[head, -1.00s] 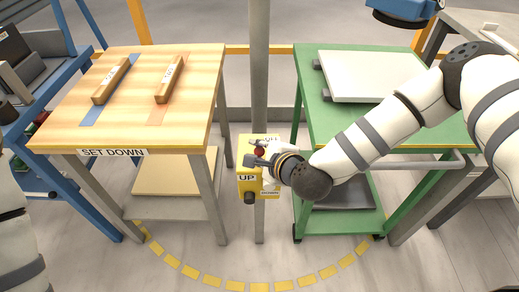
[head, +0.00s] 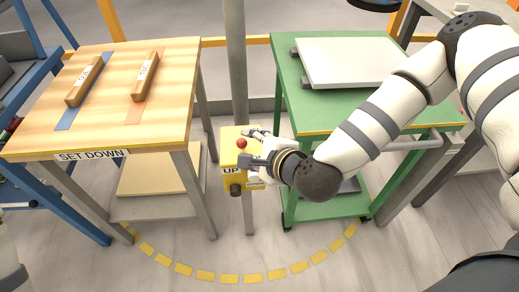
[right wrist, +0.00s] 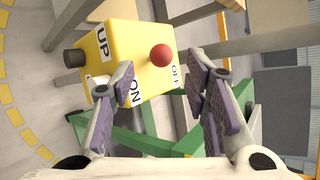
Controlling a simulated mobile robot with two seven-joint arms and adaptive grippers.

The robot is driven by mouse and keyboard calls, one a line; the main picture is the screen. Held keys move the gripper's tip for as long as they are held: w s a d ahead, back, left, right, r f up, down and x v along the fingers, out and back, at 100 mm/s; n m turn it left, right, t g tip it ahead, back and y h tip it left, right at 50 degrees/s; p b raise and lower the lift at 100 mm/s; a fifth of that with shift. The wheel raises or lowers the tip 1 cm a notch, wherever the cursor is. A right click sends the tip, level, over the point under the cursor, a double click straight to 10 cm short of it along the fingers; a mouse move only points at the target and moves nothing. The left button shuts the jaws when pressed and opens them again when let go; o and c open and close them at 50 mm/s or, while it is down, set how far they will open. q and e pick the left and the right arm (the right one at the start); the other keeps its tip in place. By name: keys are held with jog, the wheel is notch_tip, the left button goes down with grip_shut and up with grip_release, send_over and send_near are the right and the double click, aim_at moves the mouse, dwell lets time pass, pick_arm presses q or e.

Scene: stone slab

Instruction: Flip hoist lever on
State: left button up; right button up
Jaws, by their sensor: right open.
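The hoist control box (head: 228,149) is yellow and sits on a grey post, with an UP label and a black knob low on its front. Its lever ends in a red ball (head: 241,143). In the right wrist view the ball (right wrist: 161,55) stands up from the box (right wrist: 130,40), nearer the OFF label than the ON label. My right gripper (head: 250,147) is open at the box. In the wrist view its fingers (right wrist: 160,72) are apart, one either side of the ball, with nothing held. The left gripper is out of view.
A wooden SET DOWN table (head: 120,125) with two labelled wooden bars (head: 146,76) stands left. A green cart (head: 290,95) carrying a pale slab (head: 350,60) stands right. A grey post (head: 236,70) rises between them. Dashed yellow marks (head: 230,278) curve across clear floor in front.

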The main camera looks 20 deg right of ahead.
jog(key=v, duration=0.6)
